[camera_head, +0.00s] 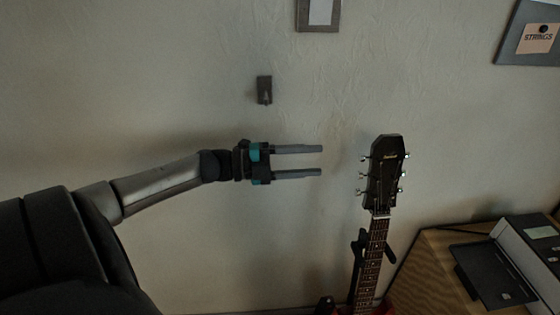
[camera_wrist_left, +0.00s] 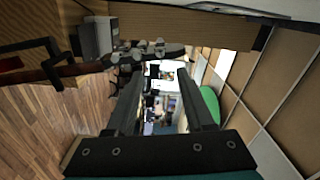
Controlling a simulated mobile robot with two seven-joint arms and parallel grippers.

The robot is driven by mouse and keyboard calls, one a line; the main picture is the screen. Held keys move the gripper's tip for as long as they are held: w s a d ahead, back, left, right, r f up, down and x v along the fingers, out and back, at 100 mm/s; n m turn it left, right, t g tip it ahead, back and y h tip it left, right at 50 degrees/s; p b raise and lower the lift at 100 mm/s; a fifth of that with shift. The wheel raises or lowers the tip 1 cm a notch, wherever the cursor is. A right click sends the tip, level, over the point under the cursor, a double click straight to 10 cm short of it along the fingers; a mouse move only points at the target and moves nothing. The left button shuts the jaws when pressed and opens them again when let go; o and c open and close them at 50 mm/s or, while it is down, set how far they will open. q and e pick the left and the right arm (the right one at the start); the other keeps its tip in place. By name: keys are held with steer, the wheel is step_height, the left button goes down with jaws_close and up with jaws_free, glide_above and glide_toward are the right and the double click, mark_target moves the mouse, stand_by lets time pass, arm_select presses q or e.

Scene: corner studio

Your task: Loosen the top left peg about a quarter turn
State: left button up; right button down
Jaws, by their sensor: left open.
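The dark guitar headstock (camera_head: 385,168) stands upright near the wall, with several silver pegs along both sides. The top left peg (camera_head: 364,157) sticks out from its left edge. My left gripper (camera_head: 321,160) is open and empty, to the left of this peg and at about its height, with a clear gap between. Its two fingers lie level and point right toward the headstock. In the left wrist view the headstock (camera_wrist_left: 150,52) lies sideways beyond the open fingers. I cannot tell the single pegs apart there. My right gripper is not in view.
The guitar neck (camera_head: 372,255) runs down to a stand (camera_head: 359,245). A wooden cabinet (camera_head: 445,265) with dark equipment (camera_head: 490,275) stands at the lower right. A small wall hook (camera_head: 264,90) is above my left gripper. A framed "STRINGS" board (camera_head: 538,38) hangs upper right.

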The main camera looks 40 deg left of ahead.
arm_select(q)
steer(key=shift+p+v, duration=0.3)
steer(key=shift+v, duration=2.65)
